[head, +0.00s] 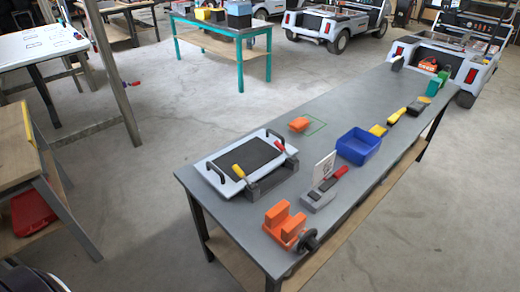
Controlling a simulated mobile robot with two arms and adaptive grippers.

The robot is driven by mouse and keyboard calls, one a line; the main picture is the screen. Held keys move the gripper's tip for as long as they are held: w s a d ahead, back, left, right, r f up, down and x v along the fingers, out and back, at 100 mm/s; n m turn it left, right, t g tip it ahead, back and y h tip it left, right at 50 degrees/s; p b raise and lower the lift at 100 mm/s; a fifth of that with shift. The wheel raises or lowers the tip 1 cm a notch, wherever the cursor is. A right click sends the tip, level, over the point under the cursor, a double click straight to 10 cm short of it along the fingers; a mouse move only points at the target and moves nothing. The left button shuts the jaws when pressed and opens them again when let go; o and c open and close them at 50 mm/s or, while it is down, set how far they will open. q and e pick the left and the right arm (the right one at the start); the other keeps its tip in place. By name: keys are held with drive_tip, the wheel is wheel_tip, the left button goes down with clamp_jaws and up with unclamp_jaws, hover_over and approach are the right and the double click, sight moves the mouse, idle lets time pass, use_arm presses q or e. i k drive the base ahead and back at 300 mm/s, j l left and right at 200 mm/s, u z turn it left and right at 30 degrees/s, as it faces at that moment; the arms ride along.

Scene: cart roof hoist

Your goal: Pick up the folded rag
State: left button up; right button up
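A small orange, soft-looking bundle (299,124), which looks like the folded rag, lies on the long grey workbench (350,105). It sits at the left edge of a thin green outlined square (316,127), partly outside it. A small yellow piece (378,130) lies farther right, behind the blue bin; I cannot tell what it is. Neither of my grippers is in view.
On the bench, a white panel with black handles (222,174) rests left of the rag. A blue bin (358,147), a grey holder with a card (318,194) and an orange vise-like block (286,224) stand nearer its right edge. Open floor (150,150) lies left.

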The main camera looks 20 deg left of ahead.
sight(300, 125)
drive_tip(key=j+z, duration=0.25)
drive_tip(key=j, duration=0.5)
drive_tip(key=j+z, duration=0.2)
drive_tip(key=j, duration=0.5)
drive_tip(key=j+z, duration=0.2)
drive_tip(key=j, duration=0.5)
drive_tip(key=j+z, duration=0.2)
drive_tip(key=j, duration=0.5)
drive_tip(key=k+j+z, duration=0.2)
drive_tip(key=j, duration=0.45)
drive_tip(key=i+j+z, duration=0.35)
drive_tip(key=j, duration=0.7)
drive_tip(key=j+z, duration=0.35)
drive_tip(key=j, duration=0.75)
drive_tip(key=j+z, duration=0.35)
drive_tip(key=j, duration=0.75)
drive_tip(key=i+j+z, duration=0.2)
drive_tip(key=j, duration=0.25)
drive_tip(key=i+j+z, duration=0.2)
drive_tip(key=j, duration=0.3)
drive_tip(key=j+z, duration=0.2)
drive_tip(key=j, duration=0.25)
